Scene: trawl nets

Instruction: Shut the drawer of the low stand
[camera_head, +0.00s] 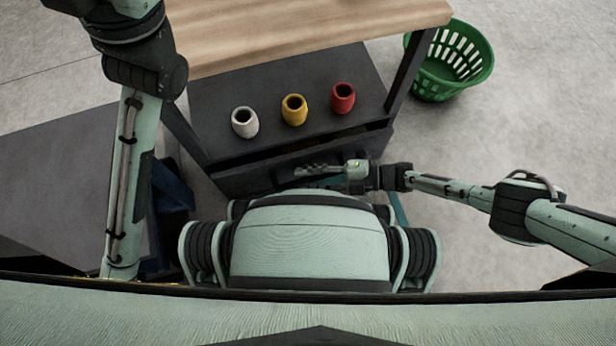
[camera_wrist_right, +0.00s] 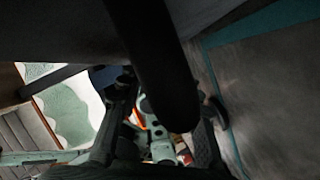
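The low stand (camera_head: 225,108) is dark grey, below a wooden top. Its drawer (camera_head: 240,180) is partly open: a dark gap shows between the stand's top and the drawer front, widest toward the right. The inside is too dark to make out. My right gripper (camera_head: 312,170) is low at the drawer front, pointing left along it; I cannot tell whether it touches. In the right wrist view, its finger parts (camera_wrist_right: 165,110) show on both sides of a dark bar that hides the middle, so its opening is unclear. My left gripper is outside the frame; its arm reaches up at the left.
White (camera_head: 245,123), yellow (camera_head: 294,110) and red (camera_head: 343,98) vases stand on the low stand. The wooden tabletop (camera_head: 300,30) overhangs behind. A green basket (camera_head: 450,62) is at the back right. A dark grey surface (camera_head: 60,190) lies left. Floor at right is clear.

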